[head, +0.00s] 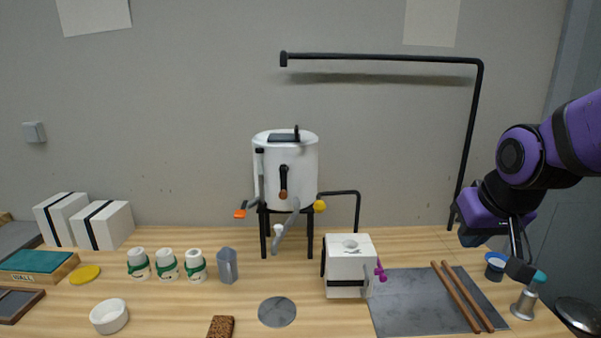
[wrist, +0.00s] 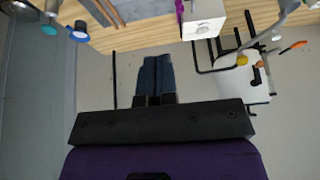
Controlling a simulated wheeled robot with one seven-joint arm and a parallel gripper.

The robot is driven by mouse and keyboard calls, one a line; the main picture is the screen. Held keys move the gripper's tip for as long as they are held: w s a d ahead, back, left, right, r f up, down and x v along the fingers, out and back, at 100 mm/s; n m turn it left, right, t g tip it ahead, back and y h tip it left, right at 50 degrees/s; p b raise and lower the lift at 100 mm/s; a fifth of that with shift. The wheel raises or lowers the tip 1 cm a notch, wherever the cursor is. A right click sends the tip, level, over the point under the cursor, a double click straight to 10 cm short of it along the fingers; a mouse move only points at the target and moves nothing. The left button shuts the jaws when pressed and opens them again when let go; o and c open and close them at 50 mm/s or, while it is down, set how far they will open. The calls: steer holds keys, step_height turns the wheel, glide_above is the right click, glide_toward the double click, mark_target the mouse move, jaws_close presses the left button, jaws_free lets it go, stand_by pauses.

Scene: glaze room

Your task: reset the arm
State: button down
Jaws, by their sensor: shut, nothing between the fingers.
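My arm reaches in from the right edge of the head view.
A black bent pole (head: 470,140) stands behind. A white tank (head: 300,180) is mid-table.

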steer(key=s+d+r, duration=0.2)
steer(key=s+r, duration=0.5)
steer(key=s, duration=0.6)
steer(key=shift+d, duration=0.2)
